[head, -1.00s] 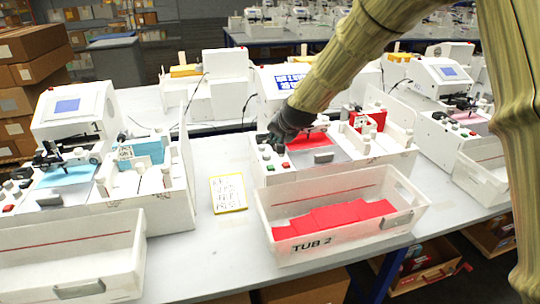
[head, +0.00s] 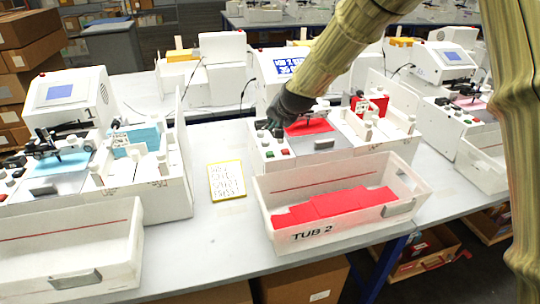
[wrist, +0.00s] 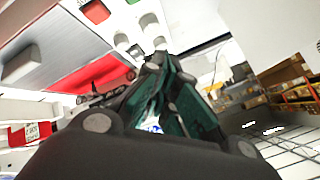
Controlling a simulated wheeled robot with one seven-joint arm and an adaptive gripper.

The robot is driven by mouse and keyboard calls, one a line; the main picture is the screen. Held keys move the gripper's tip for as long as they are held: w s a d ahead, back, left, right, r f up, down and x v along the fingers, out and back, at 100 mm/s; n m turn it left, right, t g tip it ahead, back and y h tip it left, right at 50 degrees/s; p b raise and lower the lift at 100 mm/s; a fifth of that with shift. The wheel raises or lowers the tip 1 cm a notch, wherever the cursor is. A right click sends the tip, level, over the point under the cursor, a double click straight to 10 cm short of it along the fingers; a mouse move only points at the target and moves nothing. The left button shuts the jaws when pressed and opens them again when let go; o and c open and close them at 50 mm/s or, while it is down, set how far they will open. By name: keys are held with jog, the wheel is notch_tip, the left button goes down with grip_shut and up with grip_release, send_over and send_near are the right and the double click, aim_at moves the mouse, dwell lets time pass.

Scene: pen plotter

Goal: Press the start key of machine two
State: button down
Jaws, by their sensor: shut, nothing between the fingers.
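Machine two is the white machine (head: 345,147) behind the tub marked TUB 2 (head: 345,228), with red sheets on its bed. Its front-left panel has a green key (head: 270,155), a red key (head: 285,152) and small white knobs. My gripper (head: 277,128) is shut and empty, pointing down just above the back of this panel. In the wrist view my dark fingers (wrist: 156,62) are together close to white knobs (wrist: 148,20). The red key (wrist: 96,11) shows at the top, with part of the green key (wrist: 133,2) beside it. Contact cannot be told.
A yellow-edged note card (head: 227,181) lies on the table left of machine two. Another white machine with blue sheets (head: 60,168) stands at the left, and one with pink sheets (head: 472,103) at the right. Upright white panels flank the machines.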

aim_at(273, 152)
jog(key=shift+f+b, duration=1.8)
jog(key=shift+f, duration=1.75)
jog(key=shift+f, duration=0.1)
jog(key=shift+f, duration=0.35)
jog(key=shift+f, duration=0.45)
jog(key=shift+r, duration=0.1)
jog(key=shift+r+p, duration=0.45)
jog(key=shift+r, duration=0.35)
jog(key=shift+r+p, duration=1.7)
jog(key=shift+r, duration=0.8)
